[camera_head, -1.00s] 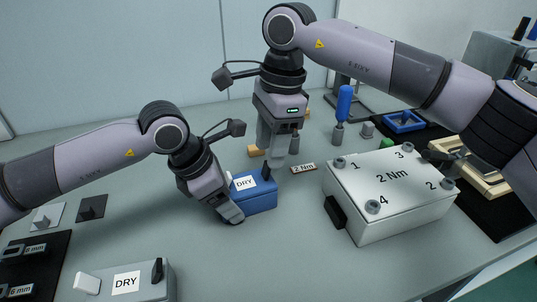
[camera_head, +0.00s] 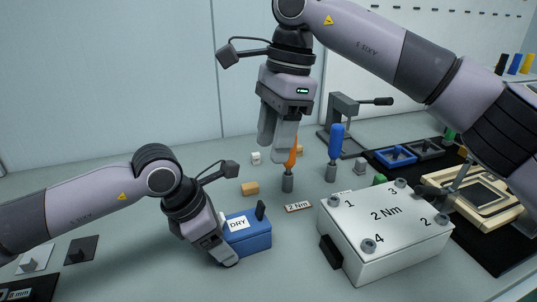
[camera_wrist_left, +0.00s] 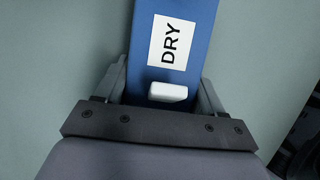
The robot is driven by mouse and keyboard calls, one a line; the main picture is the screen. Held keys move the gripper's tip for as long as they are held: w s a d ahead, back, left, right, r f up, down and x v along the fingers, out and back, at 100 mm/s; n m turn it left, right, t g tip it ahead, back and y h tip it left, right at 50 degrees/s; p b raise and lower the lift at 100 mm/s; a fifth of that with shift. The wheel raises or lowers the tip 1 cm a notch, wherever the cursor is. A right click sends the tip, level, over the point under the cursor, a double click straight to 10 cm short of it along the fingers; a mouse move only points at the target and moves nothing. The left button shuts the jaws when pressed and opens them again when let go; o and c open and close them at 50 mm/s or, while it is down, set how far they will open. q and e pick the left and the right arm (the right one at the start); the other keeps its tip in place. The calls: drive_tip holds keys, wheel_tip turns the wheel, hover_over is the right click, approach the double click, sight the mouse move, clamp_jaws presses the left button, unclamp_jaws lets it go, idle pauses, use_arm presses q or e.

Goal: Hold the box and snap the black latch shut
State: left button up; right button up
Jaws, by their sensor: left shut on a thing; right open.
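The blue box (camera_head: 252,241) with a white DRY label (camera_head: 237,224) stands on the bench. My left gripper (camera_head: 225,240) is shut on its left end, with one finger along each long side in the left wrist view. The black latch (camera_head: 261,210) stands upright at the box's right end; it is out of the left wrist view. A white latch (camera_wrist_left: 168,92) shows at the box's end between the left fingers. My right gripper (camera_head: 278,138) is open and empty, pointing down well above the bench, above and apart from the black latch.
An orange-handled screwdriver (camera_head: 290,165) stands behind the box, near the right gripper's fingers. A blue-handled one (camera_head: 335,145) stands to its right. The white 2 Nm box (camera_head: 385,225) stands right of the blue box. A small wooden block (camera_head: 250,188) lies behind the blue box.

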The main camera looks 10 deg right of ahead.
sight(262, 203)
drive_tip(key=f, duration=0.4)
drive_tip(key=a+f+y, duration=0.1)
drive_tip(key=f, duration=0.3)
drive_tip(key=f+y, duration=0.1)
drive_tip(key=f, duration=0.2)
drive_tip(key=shift+s+a+f+g, duration=0.25)
drive_tip(key=shift+a+f+g, duration=0.05)
drive_tip(key=shift+a+f, duration=0.1)
